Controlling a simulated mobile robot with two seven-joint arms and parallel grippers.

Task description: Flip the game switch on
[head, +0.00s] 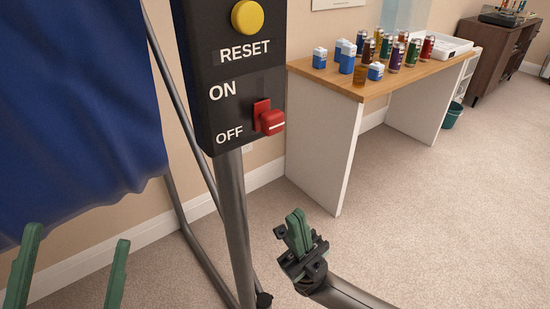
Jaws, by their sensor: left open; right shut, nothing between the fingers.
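The game switch is a red lever (271,122) on a black control box (214,60) mounted on a grey metal pole. The lever sticks out and sits low, beside the OFF label and below the ON label. A yellow button (247,17) is above the RESET label on the same box. My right gripper (297,222) has green fingers closed together, pointing up, below and a little right of the lever and apart from it. My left gripper (68,250) is at the lower left, its two green fingers spread apart with nothing between them, under the blue cloth.
A blue cloth (75,110) hangs at the left of the pole. A wood-topped table (385,82) at the right bears several cans, blue-and-white containers and a white tray (446,45). A teal bin (452,115) and a brown cabinet (494,50) stand farther back. Carpet at right is clear.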

